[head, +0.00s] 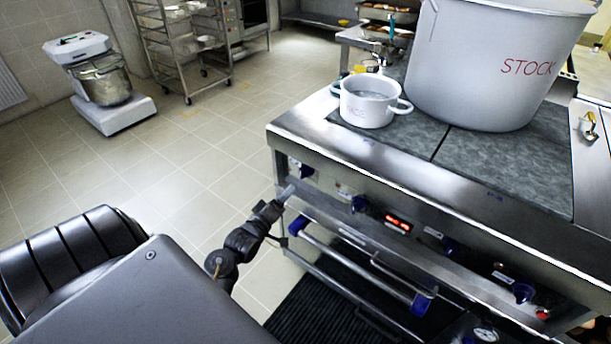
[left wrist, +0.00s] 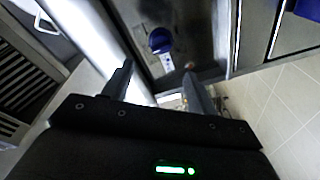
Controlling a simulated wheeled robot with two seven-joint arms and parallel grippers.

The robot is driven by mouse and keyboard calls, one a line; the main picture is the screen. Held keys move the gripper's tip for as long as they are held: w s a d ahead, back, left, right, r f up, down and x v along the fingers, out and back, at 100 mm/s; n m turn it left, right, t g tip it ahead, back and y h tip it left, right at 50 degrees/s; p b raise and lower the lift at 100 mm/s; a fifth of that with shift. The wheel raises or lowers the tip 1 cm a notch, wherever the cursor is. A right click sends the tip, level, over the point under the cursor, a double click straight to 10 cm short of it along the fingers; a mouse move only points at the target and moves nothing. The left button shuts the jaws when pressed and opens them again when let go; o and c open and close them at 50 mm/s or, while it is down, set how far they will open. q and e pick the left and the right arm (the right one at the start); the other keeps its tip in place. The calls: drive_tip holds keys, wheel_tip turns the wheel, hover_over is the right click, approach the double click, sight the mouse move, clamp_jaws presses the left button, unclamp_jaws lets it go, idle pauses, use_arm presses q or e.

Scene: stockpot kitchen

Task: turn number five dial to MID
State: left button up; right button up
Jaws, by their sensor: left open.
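My left gripper (head: 284,194) is open and empty, just in front of the panel's left end. In the left wrist view, a blue dial (left wrist: 160,40) with a pale label shows beyond the open fingers (left wrist: 160,88), apart from them. My right gripper is out of view.
A blue-ended rail (head: 350,262) runs below the panel. A red lit display (head: 398,222) sits among the dials. A small white pot (head: 367,110) and a big STOCK pot (head: 490,65) stand on the stove.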

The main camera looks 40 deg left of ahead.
sight(301, 175)
use_arm(q)
drive_tip(key=w, duration=0.3)
drive_tip(key=w+a, duration=0.1)
drive_tip(key=w, duration=0.5)
drive_tip(key=shift+w+a, duration=0.2)
drive_tip(key=shift+a, duration=0.05)
drive_tip(key=shift+w+a, duration=0.15)
drive_tip(key=shift+w, duration=0.35)
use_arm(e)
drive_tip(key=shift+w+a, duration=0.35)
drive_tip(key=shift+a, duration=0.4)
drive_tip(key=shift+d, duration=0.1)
use_arm(q)
drive_tip(key=shift+c, duration=0.8)
drive_tip(key=c, duration=0.8)
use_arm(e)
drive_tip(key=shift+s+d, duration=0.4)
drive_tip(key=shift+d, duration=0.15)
